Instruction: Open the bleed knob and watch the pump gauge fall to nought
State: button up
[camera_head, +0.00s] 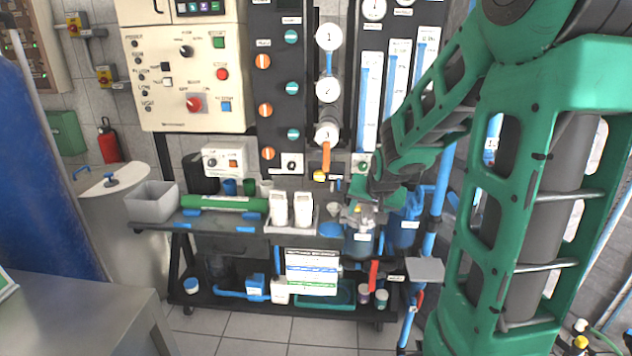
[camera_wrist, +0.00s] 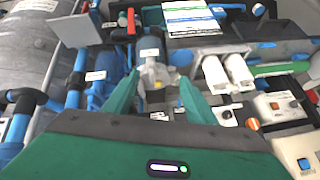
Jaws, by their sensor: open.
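Round white gauges stand in a column on the dark panel, the lowest gauge (camera_head: 326,132) above an orange handle (camera_head: 326,157). Which one is the pump gauge, and their needle readings, I cannot tell. A small yellow knob-like part (camera_head: 319,176) sits below the handle. I cannot tell which part is the bleed knob. My gripper (camera_head: 364,212) is low, right of the handle, over a filter-like housing (camera_head: 359,242). In the wrist view my gripper (camera_wrist: 158,95) is open, its green fingers either side of a pale, yellowish fitting (camera_wrist: 155,74). No contact is clear.
Two white bottles (camera_head: 291,209) stand on the bench left of my gripper. A grey bin (camera_head: 151,202) and green cylinder (camera_head: 224,203) lie farther left. Blue pipes (camera_head: 437,195) rise close on the right. A cream control box (camera_head: 187,75) hangs above; tiled floor is clear in front.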

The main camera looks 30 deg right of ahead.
aim_at(319, 177)
jog(key=w+d+f+m+t, duration=0.1)
jog(key=w+m+t, duration=0.1)
jog(key=w, duration=0.8)
jog(key=w+d+f+m+t, duration=0.1)
jog(key=w+f+t, duration=0.1)
jog(key=w, duration=0.9)
jog(key=w+d+f+m+t, duration=0.1)
jog(key=w+t, duration=0.3)
jog(key=w, duration=0.7)
jog(key=shift+d+f+m+t+h, duration=0.3)
jog(key=shift+d+f+m+h, duration=0.15)
jog(key=shift+m, duration=0.35)
jog(key=shift+d, duration=0.1)
